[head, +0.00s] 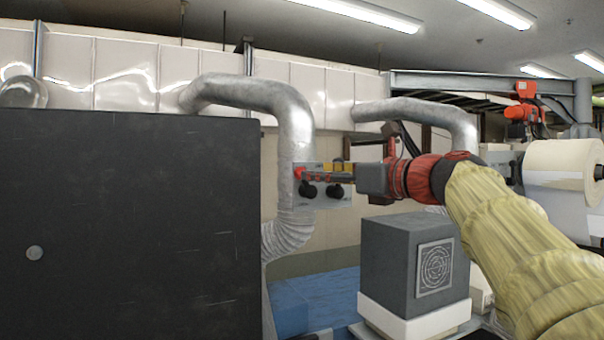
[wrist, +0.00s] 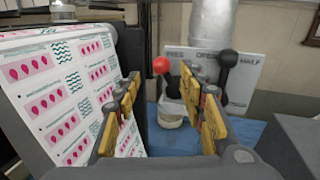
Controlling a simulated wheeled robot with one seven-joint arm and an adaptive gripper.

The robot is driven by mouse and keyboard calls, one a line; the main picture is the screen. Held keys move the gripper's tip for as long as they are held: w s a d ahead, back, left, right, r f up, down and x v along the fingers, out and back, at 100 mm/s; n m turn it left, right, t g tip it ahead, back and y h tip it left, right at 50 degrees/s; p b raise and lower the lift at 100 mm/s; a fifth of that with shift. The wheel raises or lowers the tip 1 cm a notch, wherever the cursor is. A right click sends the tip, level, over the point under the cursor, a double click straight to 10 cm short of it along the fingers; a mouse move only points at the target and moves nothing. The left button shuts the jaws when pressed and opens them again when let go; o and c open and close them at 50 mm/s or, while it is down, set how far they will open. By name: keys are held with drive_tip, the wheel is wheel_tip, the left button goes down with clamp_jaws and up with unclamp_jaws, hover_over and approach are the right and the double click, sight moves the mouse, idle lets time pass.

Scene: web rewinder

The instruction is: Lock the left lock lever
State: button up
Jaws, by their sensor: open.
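A pale control panel (wrist: 244,84) with partly hidden lettering shows ahead in the wrist view. A lever with a red knob (wrist: 161,65) stands at its left, and a lever with a black knob (wrist: 228,58) stands at its right. The frames do not confirm which is the left lock lever. My gripper (wrist: 165,105) is open and empty, its yellow-padded fingers apart, with the red knob beyond the gap. The right finger overlaps part of the panel. In the head view, my gripper (head: 318,177) covers part of the panel (head: 332,202); the red knob (head: 299,173) shows near the fingertips.
A printed pink-and-teal web (wrist: 70,90) stands close left of my gripper in the wrist view. A large dark plate (head: 120,220) fills the head view's left. A silver duct (head: 292,125) runs beside the panel. A grey box (head: 400,265) stands below my arm.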

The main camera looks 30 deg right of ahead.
sight(304, 182)
drive_tip(key=p+x, duration=0.1)
drive_tip(key=x, duration=0.5)
drive_tip(key=shift+d, duration=0.2)
drive_tip(key=shift+a+f, duration=0.1)
drive_tip(key=shift+c, duration=1.2)
drive_tip(key=shift+w, duration=0.1)
drive_tip(key=c, duration=0.7)
clamp_jaws()
